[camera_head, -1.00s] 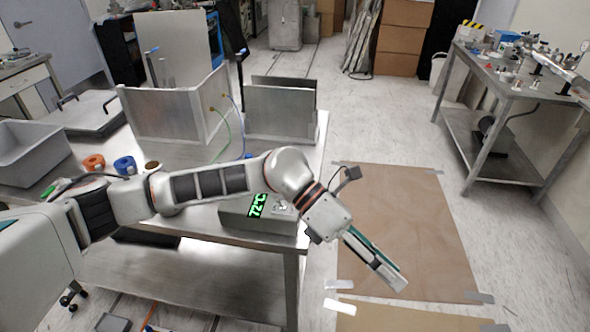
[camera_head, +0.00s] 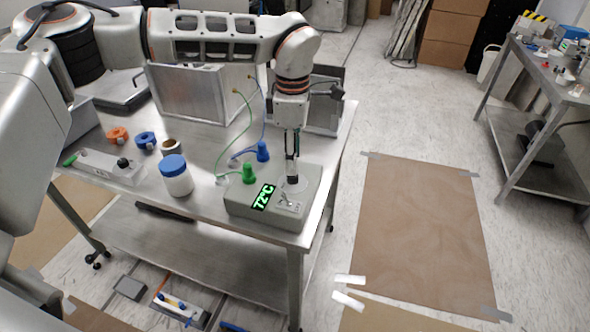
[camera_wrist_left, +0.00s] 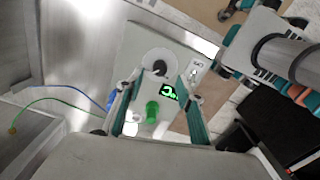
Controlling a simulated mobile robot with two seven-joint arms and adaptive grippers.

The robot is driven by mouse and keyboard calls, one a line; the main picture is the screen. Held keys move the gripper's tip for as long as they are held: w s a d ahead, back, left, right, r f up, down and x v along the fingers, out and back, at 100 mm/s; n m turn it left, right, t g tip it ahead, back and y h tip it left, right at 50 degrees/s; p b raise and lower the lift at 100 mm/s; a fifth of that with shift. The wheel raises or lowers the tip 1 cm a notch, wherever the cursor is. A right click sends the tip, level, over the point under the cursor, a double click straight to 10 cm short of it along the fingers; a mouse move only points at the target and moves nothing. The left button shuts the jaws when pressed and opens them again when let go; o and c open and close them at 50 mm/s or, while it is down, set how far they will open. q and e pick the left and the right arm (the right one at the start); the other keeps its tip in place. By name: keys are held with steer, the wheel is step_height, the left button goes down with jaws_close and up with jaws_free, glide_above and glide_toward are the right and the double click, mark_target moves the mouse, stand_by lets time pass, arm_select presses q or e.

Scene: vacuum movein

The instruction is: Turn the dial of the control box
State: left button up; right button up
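The grey control box (camera_head: 262,215) sits at the front right corner of the steel table. Its green display (camera_head: 264,197) reads 72°C, and a small switch is on its top. The dial (camera_wrist_left: 159,67) is a dark knob on a white disc, seen beyond the fingertips in the left wrist view. My left gripper (camera_head: 292,176) points down over the dial, whose knob is largely hidden in the head view. In the left wrist view my left gripper (camera_wrist_left: 157,86) has its fingers apart, with nothing gripped between them. Contact with the box cannot be told. My right gripper is not seen.
A metal enclosure (camera_head: 195,95) stands behind.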

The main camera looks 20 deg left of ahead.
mark_target(293, 178)
arm_select(q)
steer(key=shift+f, duration=2.65)
jaws_close()
